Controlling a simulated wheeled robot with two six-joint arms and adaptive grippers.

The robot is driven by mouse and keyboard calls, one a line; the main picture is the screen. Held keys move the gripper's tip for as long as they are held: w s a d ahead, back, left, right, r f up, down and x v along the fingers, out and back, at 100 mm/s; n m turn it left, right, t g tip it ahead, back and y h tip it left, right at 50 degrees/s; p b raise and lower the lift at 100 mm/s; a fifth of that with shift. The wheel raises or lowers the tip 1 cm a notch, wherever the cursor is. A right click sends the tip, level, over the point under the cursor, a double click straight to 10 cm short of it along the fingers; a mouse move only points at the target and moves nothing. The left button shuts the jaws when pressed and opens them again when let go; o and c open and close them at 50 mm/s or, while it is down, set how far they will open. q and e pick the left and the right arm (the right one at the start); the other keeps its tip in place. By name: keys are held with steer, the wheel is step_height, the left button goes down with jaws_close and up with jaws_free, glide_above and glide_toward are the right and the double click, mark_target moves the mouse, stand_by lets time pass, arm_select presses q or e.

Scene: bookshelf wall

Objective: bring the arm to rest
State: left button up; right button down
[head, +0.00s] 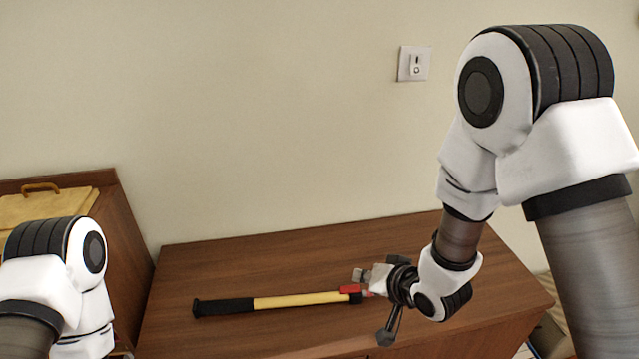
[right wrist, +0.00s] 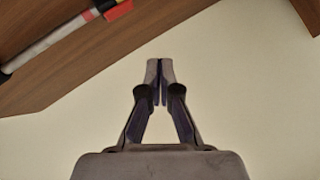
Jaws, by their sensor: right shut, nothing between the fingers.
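My right arm comes down from the upper right of the head view. Its gripper (head: 362,276) is low over the wooden top, by the right end of a long-handled tool. In the right wrist view the fingers (right wrist: 158,72) are together and empty, with pale wall behind them. The tool (head: 298,300) has a black grip, a yellow shaft and red and black parts; its right end is partly hidden by my gripper. Part of it shows at the top left of the right wrist view (right wrist: 60,35), apart from the fingers. My left arm shows at the lower left; its gripper is out of view.
The brown wooden cabinet top (head: 220,262) is clear around the tool. A taller wooden unit (head: 128,215) with a tan case (head: 45,205) stands at the left. A light switch (head: 414,64) is on the pale wall behind.

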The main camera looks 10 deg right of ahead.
steer(key=s+f+m+g, duration=0.1)
steer(key=s+f+g, duration=0.1)
steer(key=s+f, duration=0.65)
steer(key=s+d+f+n+g+h, duration=0.1)
steer(key=s+d+f+g+h, duration=0.1)
steer(key=s+f, duration=0.5)
steer(key=s+d+f+n+g+h, duration=0.2)
steer(key=s+d+f+g, duration=0.3)
steer(key=s+f, duration=0.3)
steer(key=s+d, duration=0.1)
steer(key=s, duration=0.3)
steer(key=shift+n, duration=0.3)
